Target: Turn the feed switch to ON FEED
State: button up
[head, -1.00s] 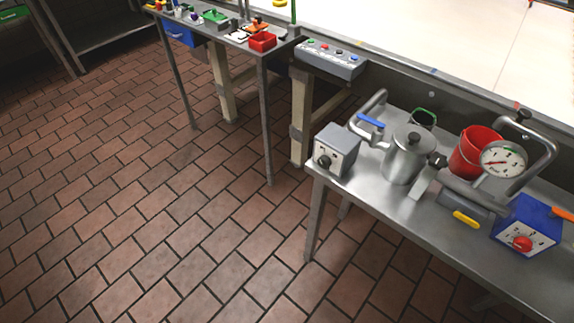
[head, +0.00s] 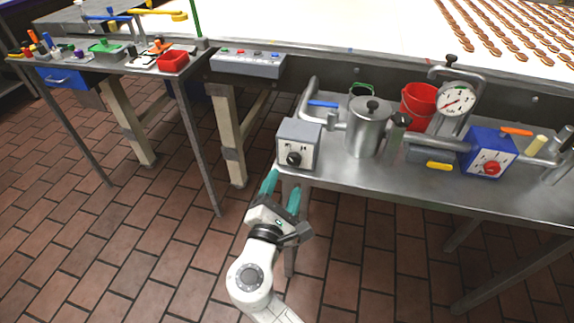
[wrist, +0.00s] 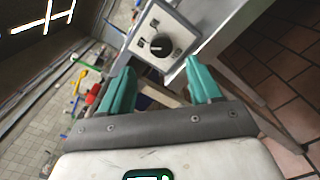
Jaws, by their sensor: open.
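A grey switch box (head: 299,143) with a black rotary knob (head: 293,159) stands at the left end of the steel bench. Its lettering is too small to read. In the wrist view the box (wrist: 182,40) lies beyond the fingers, and its knob (wrist: 161,46) shows just past and between the teal fingertips. My gripper (head: 283,182) is open and empty, just in front of and below the box in the head view. The fingers appear apart from the knob. A blue box (head: 478,147) with a red knob (head: 491,168) stands farther right on the bench.
A metal pot (head: 368,133), a red bucket (head: 417,107), a dial gauge (head: 457,99) and pipes crowd the steel bench (head: 395,178) right of the grey box. A button panel (head: 248,65) is behind left. The tiled floor (head: 200,255) left of my arm is clear.

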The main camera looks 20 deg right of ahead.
aim_at(294, 162)
jog(key=x, duration=0.8)
jog(key=shift+s+d, duration=0.1)
jog(key=shift+s, duration=0.05)
jog(key=c, duration=1)
jog(key=shift+c, duration=0.2)
